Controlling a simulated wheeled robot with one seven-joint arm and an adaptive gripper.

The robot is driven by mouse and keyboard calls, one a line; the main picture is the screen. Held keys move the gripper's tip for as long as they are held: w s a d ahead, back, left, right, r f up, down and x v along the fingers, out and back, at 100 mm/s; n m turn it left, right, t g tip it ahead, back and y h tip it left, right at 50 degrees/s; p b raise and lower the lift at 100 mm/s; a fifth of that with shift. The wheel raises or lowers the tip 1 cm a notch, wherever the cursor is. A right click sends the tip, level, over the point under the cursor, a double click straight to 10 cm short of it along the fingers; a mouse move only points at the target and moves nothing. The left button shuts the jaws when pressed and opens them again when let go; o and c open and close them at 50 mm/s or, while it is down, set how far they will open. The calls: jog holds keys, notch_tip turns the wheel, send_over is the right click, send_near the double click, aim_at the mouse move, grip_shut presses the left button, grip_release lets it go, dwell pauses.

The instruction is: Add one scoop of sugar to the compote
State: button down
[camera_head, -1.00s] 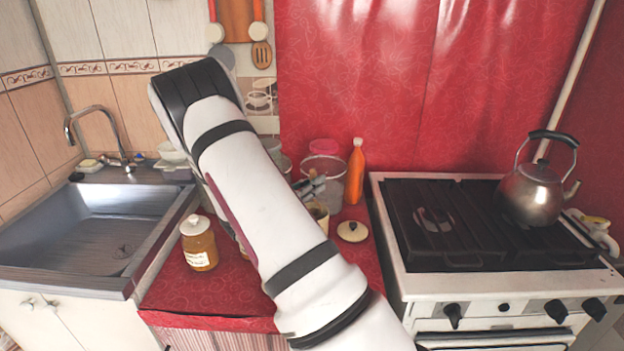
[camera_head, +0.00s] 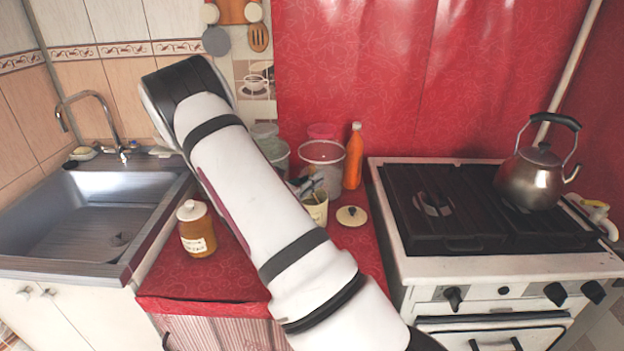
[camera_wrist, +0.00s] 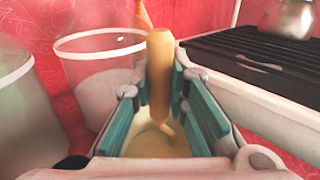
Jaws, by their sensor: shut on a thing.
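My gripper (camera_wrist: 162,88) is shut on the upright wooden handle of a utensil (camera_wrist: 159,62) in the wrist view. The utensil's lower end reaches down into or over a cream pot with yellowish contents (camera_wrist: 150,143); its tip is hard to make out. In the head view the cream pot (camera_head: 315,208) stands on the red counter, with my gripper (camera_head: 306,184) just above it, partly behind my arm. A white-lidded jar of amber contents (camera_head: 196,229) stands left of my arm; its label is unreadable. I cannot tell which container holds the sugar.
Clear tubs (camera_head: 321,166) stand behind the pot, close to my gripper, with an orange bottle (camera_head: 354,157) beside them. A cream lid (camera_head: 351,216) lies right of the pot. The stove (camera_head: 480,262) with a kettle (camera_head: 537,178) is right; the sink (camera_head: 95,222) is left.

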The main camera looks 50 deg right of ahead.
dwell(0.4)
jog(key=shift+r+p, duration=2.7)
jog(key=shift+r, duration=2.3)
